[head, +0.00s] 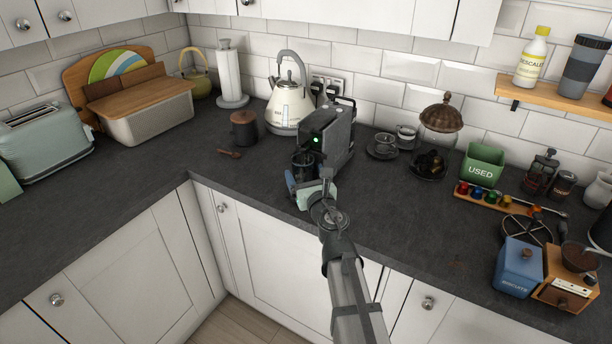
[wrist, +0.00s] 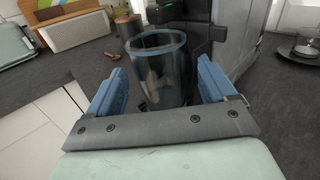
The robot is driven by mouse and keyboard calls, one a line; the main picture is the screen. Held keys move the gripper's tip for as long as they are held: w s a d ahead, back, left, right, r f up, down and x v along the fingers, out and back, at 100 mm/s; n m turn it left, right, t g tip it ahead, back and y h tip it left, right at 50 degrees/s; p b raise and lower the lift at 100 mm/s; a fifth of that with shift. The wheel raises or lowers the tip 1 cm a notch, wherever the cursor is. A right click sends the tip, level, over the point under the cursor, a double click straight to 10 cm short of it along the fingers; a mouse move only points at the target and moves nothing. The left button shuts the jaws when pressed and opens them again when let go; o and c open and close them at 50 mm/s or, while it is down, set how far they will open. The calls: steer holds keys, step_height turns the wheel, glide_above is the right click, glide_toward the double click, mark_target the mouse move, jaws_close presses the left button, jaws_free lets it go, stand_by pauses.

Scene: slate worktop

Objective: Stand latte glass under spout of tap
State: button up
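The latte glass (wrist: 158,70) is clear and dark-tinted by what lies behind it. It stands upright at the front of the black coffee machine (head: 328,135), and in the head view the glass (head: 303,160) shows small below the machine's head. My gripper (wrist: 160,85) has its blue fingers on either side of the glass, with a narrow gap seen at each side, so it looks open. In the head view my gripper (head: 308,186) is low in front of the machine. The spout's outlet above the glass is not clear in either view.
Glass cups (head: 383,147) and a domed jar stand to the right.

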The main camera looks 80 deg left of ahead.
steer(key=shift+d, duration=0.1)
steer(key=d, duration=1.3)
steer(key=shift+w+d, duration=0.35)
steer(key=shift+w, duration=0.05)
